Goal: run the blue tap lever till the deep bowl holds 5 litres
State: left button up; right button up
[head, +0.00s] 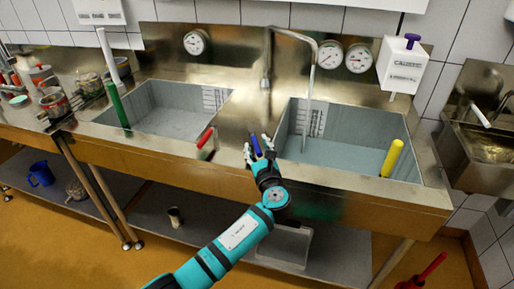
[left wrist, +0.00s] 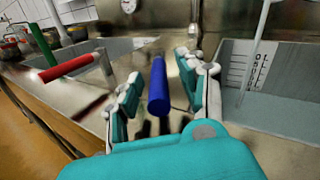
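The blue tap lever (head: 256,143) stands on the steel ledge between two sunken bowls; it also shows in the left wrist view (left wrist: 158,88). My left gripper (head: 258,150) is open, with its fingers (left wrist: 155,85) on both sides of the lever and gaps visible there. The right bowl (head: 400,135) has a litre scale (head: 312,120) on its back wall. The spout (head: 308,42) hangs over this bowl, and a thin pale stream drops from it. The water level against the scale is too small to read. My right gripper is out of view.
A red lever (head: 206,137) sits left of the blue one. The left bowl (head: 165,120) has a green upright pipe (head: 118,106); a yellow one (head: 391,158) stands in the right bowl. Gauges (head: 330,55) are on the back panel. Jars (head: 53,102) crowd the far left.

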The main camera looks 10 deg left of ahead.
pick_arm(q)
jog(key=shift+s, duration=0.1)
jog(key=v, duration=1.2)
jog(key=shift+c, duration=0.5)
